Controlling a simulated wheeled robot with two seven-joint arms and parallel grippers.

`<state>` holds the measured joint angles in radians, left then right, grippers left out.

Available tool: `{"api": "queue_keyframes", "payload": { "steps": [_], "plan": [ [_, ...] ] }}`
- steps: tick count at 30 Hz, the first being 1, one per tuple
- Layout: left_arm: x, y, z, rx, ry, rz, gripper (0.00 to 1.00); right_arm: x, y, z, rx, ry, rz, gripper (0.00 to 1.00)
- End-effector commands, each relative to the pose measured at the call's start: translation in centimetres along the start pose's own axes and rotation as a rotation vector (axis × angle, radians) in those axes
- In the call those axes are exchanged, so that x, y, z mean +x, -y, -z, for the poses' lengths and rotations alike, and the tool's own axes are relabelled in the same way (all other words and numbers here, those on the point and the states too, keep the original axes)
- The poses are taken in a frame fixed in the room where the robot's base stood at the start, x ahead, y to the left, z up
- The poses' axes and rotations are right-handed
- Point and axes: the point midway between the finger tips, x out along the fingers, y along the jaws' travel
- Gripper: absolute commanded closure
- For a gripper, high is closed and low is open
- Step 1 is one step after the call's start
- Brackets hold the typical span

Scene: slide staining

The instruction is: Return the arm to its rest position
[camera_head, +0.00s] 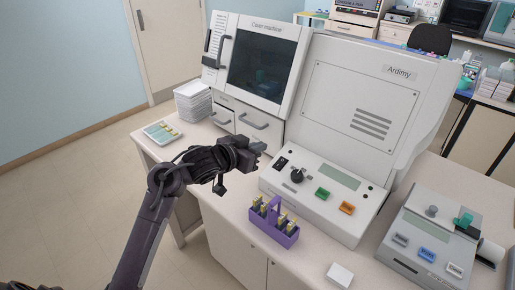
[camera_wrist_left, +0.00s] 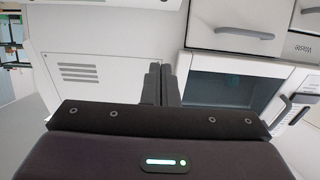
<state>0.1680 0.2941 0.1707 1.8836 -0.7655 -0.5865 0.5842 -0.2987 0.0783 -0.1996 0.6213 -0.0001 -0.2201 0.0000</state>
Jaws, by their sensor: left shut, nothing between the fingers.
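My left gripper (camera_head: 259,153) is in the head view, at the end of the dark arm that comes in from the lower left. It is over the table, in front of the machines and above and left of a purple rack. In the left wrist view its two fingers (camera_wrist_left: 161,85) are close together, with nothing held between them. My right gripper is not in view.
A purple rack (camera_head: 262,229) with several yellow-topped items stands below and right of the gripper. A labelled device (camera_head: 425,250) and a small white box (camera_head: 339,275) are at right. Open floor (camera_head: 70,200) lies left.

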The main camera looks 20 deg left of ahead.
Motion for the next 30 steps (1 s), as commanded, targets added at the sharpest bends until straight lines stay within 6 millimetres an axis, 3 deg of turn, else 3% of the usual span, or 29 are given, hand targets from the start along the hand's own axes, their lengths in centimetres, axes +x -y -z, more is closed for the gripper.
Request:
{"api": "queue_keyframes", "payload": {
  "steps": [10,13,17,21,24,30],
  "plan": [
    [0.0,0.0,-0.1,0.000,0.002,0.001,1.00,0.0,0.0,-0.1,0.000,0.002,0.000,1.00],
    [-0.2,-0.5,-1.4,0.006,0.033,0.021,1.00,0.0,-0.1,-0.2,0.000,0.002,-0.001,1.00],
    [-1.8,-2.3,-6.2,0.026,0.166,0.104,1.00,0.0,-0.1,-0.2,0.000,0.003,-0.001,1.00],
    [-5.8,-5.0,-12.2,0.030,0.378,0.190,1.00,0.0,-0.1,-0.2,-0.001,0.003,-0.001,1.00],
    [-8.6,-6.7,-15.0,0.017,0.501,0.214,1.00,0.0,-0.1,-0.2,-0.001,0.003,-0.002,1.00],
    [-13.6,-9.6,-18.8,-0.024,0.696,0.215,1.00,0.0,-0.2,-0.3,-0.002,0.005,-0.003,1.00]
  ]
}}
